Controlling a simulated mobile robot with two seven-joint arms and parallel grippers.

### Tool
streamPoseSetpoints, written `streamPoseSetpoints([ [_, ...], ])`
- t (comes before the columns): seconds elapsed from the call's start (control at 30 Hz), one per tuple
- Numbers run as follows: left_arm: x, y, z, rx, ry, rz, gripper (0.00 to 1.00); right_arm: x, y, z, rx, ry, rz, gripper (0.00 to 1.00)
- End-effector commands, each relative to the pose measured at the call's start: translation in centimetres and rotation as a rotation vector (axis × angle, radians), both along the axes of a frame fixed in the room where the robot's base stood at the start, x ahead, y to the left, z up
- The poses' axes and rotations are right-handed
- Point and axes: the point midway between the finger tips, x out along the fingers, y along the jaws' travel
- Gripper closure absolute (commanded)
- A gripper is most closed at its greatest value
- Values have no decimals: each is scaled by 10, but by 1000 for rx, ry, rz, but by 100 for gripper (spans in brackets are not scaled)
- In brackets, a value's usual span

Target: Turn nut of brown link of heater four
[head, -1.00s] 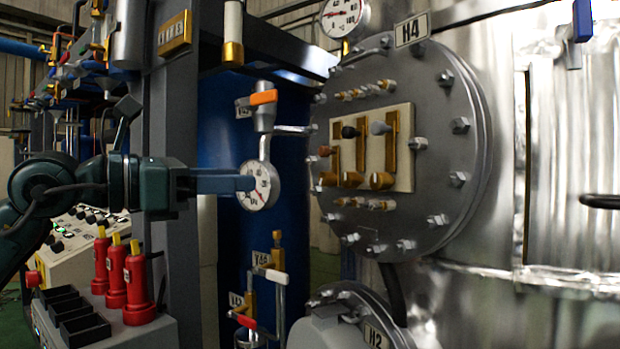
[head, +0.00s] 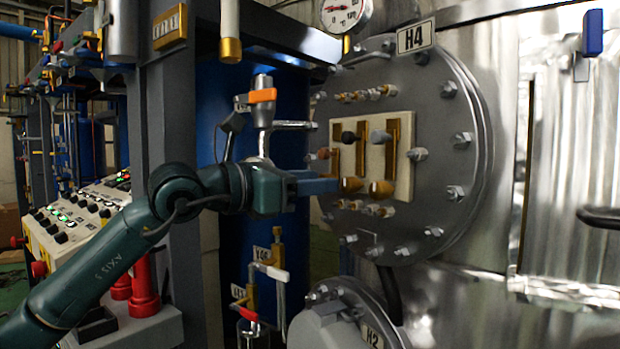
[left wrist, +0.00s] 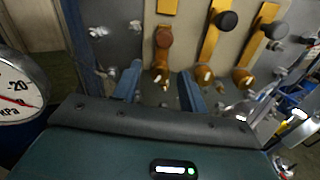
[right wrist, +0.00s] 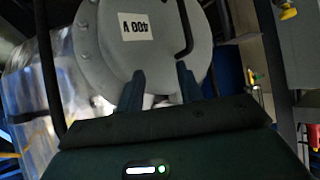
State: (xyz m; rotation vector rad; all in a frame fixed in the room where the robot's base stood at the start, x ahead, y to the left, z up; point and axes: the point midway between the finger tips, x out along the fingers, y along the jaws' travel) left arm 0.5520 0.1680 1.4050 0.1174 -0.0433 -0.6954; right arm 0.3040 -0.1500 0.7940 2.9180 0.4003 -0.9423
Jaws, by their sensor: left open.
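The heater four panel, marked H4, is a cream plate (head: 403,180) on a round grey bolted flange (head: 440,110). It carries brass links with black, grey and brown knobs. The brown knob (head: 323,154) is at the panel's left edge; in the left wrist view the brown nut (left wrist: 163,38) sits atop a short brass link (left wrist: 160,70). My left gripper (head: 325,186) is left of the panel, pointing at it. In the left wrist view my left fingers (left wrist: 160,84) are spread, with the brown link's lower end between them in the picture; contact is not visible. My right gripper (right wrist: 161,82) is open and empty.
A pressure gauge (left wrist: 18,92) is close left of my left gripper. An orange-handled valve (head: 262,96) stands above my left wrist. A grey frame post (head: 180,110) is behind my arm.

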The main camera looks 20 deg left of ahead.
Motion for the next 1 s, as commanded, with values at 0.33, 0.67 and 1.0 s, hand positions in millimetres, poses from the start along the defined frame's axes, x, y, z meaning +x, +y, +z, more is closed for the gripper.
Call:
streamPoseSetpoints([
  [0.33,0,0,0,0,0,0,75,-1,2,0,4,1,2,64],
  [0.67,0,0,0,0,0,0,100,-3,3,2,7,1,4,64],
  [1.0,0,0,-2,43,-35,0,100,-5,4,-4,5,3,8,64],
])
